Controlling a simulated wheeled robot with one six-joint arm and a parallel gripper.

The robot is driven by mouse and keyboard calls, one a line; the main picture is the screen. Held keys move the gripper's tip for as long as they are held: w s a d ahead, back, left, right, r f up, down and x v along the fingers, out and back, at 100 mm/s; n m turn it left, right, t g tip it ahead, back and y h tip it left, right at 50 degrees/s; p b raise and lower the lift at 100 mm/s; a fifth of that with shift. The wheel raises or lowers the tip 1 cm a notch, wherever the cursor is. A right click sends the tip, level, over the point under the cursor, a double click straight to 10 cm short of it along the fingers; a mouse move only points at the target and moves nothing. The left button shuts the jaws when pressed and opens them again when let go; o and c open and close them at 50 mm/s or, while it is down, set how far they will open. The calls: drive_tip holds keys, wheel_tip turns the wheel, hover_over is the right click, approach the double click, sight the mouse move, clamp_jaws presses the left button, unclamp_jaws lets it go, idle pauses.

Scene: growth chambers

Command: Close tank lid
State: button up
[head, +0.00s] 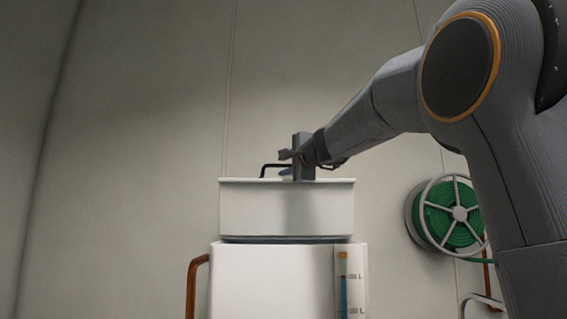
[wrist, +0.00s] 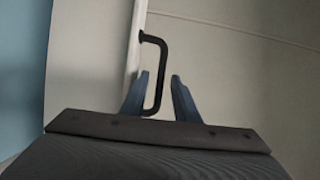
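The white tank (head: 275,280) stands at the centre of the head view. Its white lid (head: 270,208) shows as a broad panel above the tank body, with a dark line between them; its exact tilt is hard to tell. A black handle (head: 268,167) rises past the lid's top edge. In the wrist view the handle (wrist: 160,65) juts from the right side of the lid's pale edge (wrist: 135,40). My gripper (head: 286,163) is at the lid's top edge beside the handle.
A level gauge (head: 343,285) is on the tank's front right. A brown pipe (head: 192,285) bends at its left. A green hose reel (head: 450,215) hangs on the wall to the right, behind my arm. The space left of the tank is clear.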

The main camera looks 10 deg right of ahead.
drive_tip(key=shift+w+a, duration=0.1)
drive_tip(key=shift+w, duration=0.55)
clamp_jaws()
drive_tip(key=shift+s+f+b, duration=0.1)
drive_tip(key=shift+f+b, duration=0.05)
drive_tip(key=shift+b, duration=0.4)
